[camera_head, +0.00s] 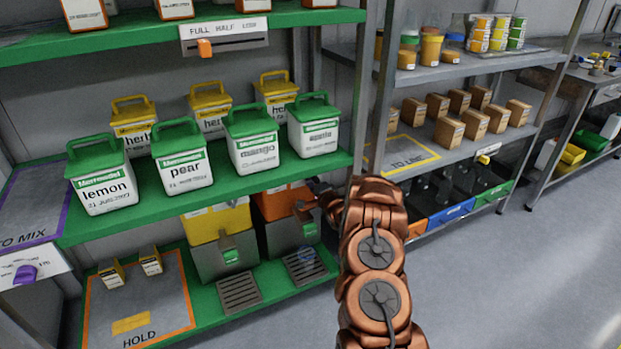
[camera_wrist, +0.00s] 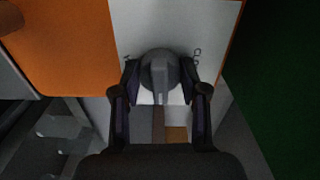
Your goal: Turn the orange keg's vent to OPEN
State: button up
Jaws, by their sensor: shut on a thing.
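The orange keg (camera_head: 277,204) stands on the lower green shelf in the head view, partly hidden by the shelf above and by my arm. Its orange side (camera_wrist: 68,45) and a pale label plate (camera_wrist: 165,22) fill much of the wrist view. The round grey vent knob (camera_wrist: 160,72) has a raised ridge that looks near vertical in the picture. Letters starting "CLO" show to its right; the lettering at its left is mostly hidden. My gripper (camera_wrist: 160,88) is shut on the knob, one finger on each side. In the head view my gripper (camera_head: 318,190) is beside the keg, its fingertips unclear.
A yellow keg (camera_head: 217,222) stands left of the orange one. Drip grates (camera_head: 239,291) lie in front of them. The upper shelf (camera_head: 232,190) with green-lidded tubs is close above my gripper. A grey rack (camera_head: 440,72) stands right of my arm; the floor is clear.

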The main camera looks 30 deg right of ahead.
jog(key=shift+d+m, duration=0.15)
jog(key=shift+m, duration=0.25)
jog(key=o, duration=1.1)
jog(key=shift+o, duration=0.2)
jog(key=shift+s, duration=0.15)
jog(key=s+a, duration=0.1)
jog(key=s, duration=1)
jog(key=shift+s, duration=0.35)
jog(key=shift+a, duration=0.1)
